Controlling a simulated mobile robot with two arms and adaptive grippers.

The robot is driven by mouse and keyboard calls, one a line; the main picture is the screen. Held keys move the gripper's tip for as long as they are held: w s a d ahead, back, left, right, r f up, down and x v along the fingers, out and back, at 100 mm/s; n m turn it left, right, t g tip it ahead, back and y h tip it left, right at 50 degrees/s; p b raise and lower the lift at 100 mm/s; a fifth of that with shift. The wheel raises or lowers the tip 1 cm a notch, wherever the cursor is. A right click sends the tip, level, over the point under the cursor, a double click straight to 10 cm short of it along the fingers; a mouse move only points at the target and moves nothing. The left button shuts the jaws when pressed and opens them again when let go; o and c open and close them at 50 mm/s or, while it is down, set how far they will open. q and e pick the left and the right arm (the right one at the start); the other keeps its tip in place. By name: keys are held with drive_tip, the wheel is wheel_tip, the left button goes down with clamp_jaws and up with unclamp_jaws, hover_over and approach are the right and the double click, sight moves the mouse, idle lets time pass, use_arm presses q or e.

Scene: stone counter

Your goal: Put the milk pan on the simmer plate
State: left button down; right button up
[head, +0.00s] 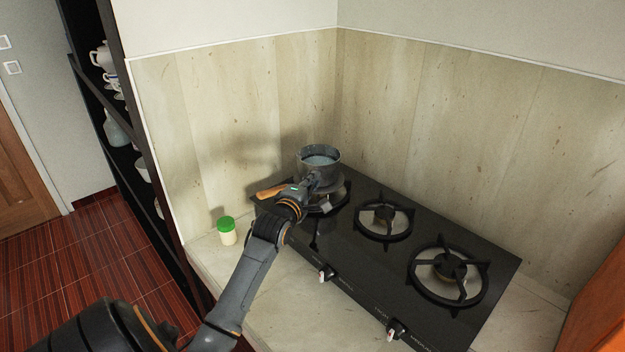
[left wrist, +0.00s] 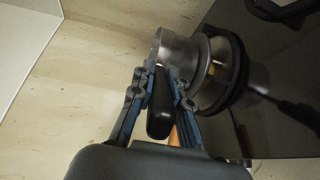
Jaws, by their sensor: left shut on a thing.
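The milk pan (head: 319,155), a small round grey metal pot, is upright over the left burner (head: 338,194) of the black hob. My left gripper (head: 306,187) is shut on its black handle (left wrist: 160,105), in front of the pan. The pan's metal side (left wrist: 179,49) also shows in the left wrist view, beside a dark burner ring (left wrist: 238,72). The pan and my gripper hide much of the left burner. I cannot clearly make out a separate simmer plate, nor whether the pan touches what is below. My right gripper is not in view.
The middle burner (head: 384,219) and right burner (head: 449,276) are empty. A wooden-coloured piece (head: 269,192) lies left of my gripper. A green-lidded jar (head: 227,231) stands on the counter left of the hob. Knobs (head: 326,273) line the hob's front; walls close the back.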

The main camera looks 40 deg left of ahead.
use_arm(q)
drive_tip(key=shift+r, duration=0.2)
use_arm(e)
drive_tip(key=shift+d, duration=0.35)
use_arm(q)
drive_tip(key=c, duration=1.7)
unclamp_jaws()
drive_tip(key=shift+f, duration=0.3)
drive_tip(key=o, duration=0.4)
drive_tip(key=shift+d, duration=0.1)
drive_tip(key=shift+s+r, duration=0.1)
drive_tip(key=shift+s, duration=0.1)
drive_tip(key=b+v, duration=0.2)
drive_tip(key=v, duration=0.9)
drive_tip(key=shift+s+d+r, duration=0.1)
drive_tip(key=shift+s+d, duration=0.1)
drive_tip(key=shift+s, duration=0.15)
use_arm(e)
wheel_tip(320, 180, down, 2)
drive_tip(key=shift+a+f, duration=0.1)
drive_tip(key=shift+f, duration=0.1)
